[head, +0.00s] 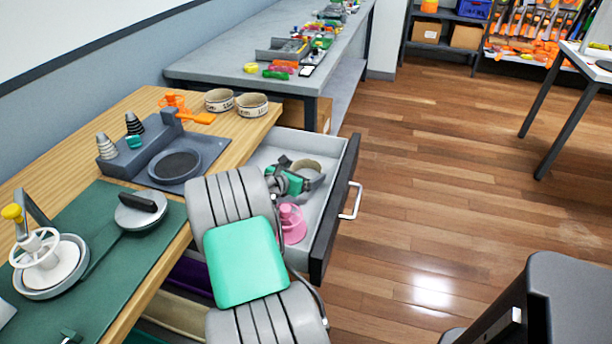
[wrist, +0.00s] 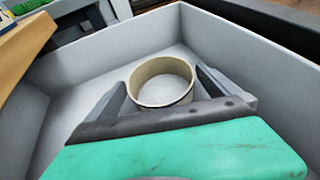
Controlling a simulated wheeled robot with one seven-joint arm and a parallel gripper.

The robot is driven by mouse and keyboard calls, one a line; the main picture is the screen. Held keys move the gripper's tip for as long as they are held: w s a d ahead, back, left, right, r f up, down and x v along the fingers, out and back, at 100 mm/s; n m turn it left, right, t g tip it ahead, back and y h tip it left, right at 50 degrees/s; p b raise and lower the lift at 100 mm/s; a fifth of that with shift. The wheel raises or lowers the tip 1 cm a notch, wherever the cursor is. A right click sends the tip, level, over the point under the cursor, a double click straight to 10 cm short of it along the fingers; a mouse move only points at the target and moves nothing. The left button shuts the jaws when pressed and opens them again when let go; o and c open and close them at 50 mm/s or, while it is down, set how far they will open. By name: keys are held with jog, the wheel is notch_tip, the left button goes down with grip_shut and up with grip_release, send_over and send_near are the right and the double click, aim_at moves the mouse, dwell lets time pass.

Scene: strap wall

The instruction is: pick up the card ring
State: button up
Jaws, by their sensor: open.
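The card ring (wrist: 160,67), a short tan ring, lies in the open grey drawer (wrist: 85,62). In the wrist view it is just ahead of my gripper (wrist: 161,82), whose two dark fingers are spread, one on each side of the ring. The near part of the ring is partly behind the gripper's dark front edge. I cannot tell whether the fingers touch it. In the head view the ring (head: 307,164) shows at the far side of my gripper (head: 303,175), inside the drawer.
A pink object (head: 291,224) is in the drawer near my arm. The drawer's dark front (head: 335,220) with a silver handle and its raised walls surround my gripper. Two lettered rings (head: 252,106) stand on the wooden bench (head: 225,138).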

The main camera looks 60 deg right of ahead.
aim_at(314, 167)
jog(key=x, duration=0.3)
jog(key=shift+d+f, duration=0.15)
jog(key=c, duration=1.1)
